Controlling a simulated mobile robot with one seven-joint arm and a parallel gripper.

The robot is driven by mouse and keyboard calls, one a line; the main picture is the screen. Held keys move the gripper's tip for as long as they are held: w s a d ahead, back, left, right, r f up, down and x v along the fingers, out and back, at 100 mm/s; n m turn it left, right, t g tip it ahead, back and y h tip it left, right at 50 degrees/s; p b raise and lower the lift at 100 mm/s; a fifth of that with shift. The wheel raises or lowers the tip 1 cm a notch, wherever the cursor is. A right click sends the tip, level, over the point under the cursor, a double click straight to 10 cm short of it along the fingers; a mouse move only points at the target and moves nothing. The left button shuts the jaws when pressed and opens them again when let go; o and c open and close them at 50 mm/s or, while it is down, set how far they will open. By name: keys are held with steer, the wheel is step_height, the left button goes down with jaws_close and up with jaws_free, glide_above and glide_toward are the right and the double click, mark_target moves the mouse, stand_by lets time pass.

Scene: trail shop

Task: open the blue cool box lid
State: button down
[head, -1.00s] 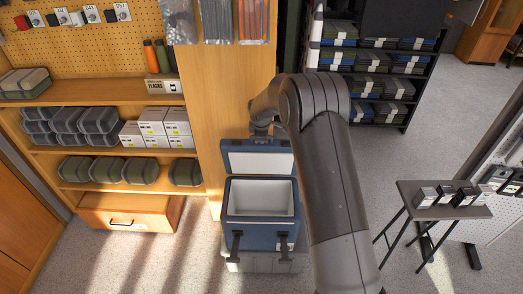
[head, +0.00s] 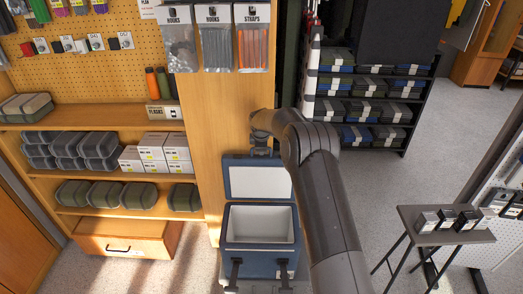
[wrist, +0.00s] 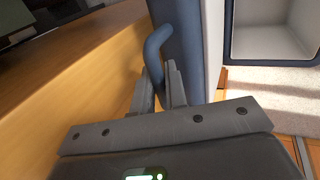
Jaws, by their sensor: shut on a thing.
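The blue cool box (head: 233,240) stands on the floor against the wooden shelf end, with its pale interior uncovered. Its lid (head: 259,182) stands raised at the back, white inner side facing the head camera. In the wrist view, the lid (wrist: 188,55) is edge-on beside my fingers, and the box's pale inside (wrist: 275,35) shows at upper right. My gripper (head: 262,150) is behind the lid's top edge. In the wrist view, my gripper (wrist: 160,85) is shut on the lid's blue bar handle (wrist: 154,48). The head view hides this grip.
The wooden shelf end (head: 222,120) is close behind and left of the lid. A wooden drawer (head: 125,243) is low at left. A small table with boxes (head: 445,232) stands at right.

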steer(key=shift+a, duration=0.15)
steer(key=c, duration=1.5)
jaws_free()
steer(key=shift+c, duration=0.2)
steer(key=v, duration=1.1)
